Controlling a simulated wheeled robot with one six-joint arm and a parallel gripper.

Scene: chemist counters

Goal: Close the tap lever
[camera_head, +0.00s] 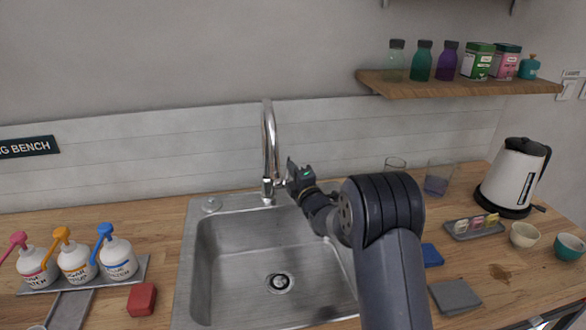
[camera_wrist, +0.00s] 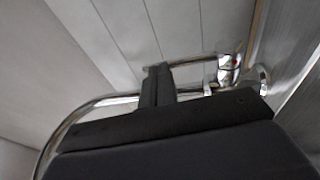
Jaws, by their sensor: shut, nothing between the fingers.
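The chrome tap (camera_head: 268,140) stands upright behind the sink, with its tall spout curving at the top. Its lever (camera_head: 279,184) is at the right side of the tap's base, partly hidden by my gripper. My gripper (camera_head: 291,165) is just right of the tap, above the lever's height, with nothing held. In the wrist view the shut fingers (camera_wrist: 157,72) lie across the chrome tubing. The tap body (camera_wrist: 228,68) with a red mark shows to their right there. I cannot tell whether the fingers touch the tap or lever.
The steel sink (camera_head: 215,260) is empty below. Three pump bottles (camera_head: 75,259) stand at left beside a red block (camera_head: 142,298). At right are glasses (camera_head: 437,179), a white kettle (camera_head: 515,175), a small tray (camera_head: 472,228) and bowls (camera_head: 524,235). A wooden shelf (camera_head: 450,88) hangs above.

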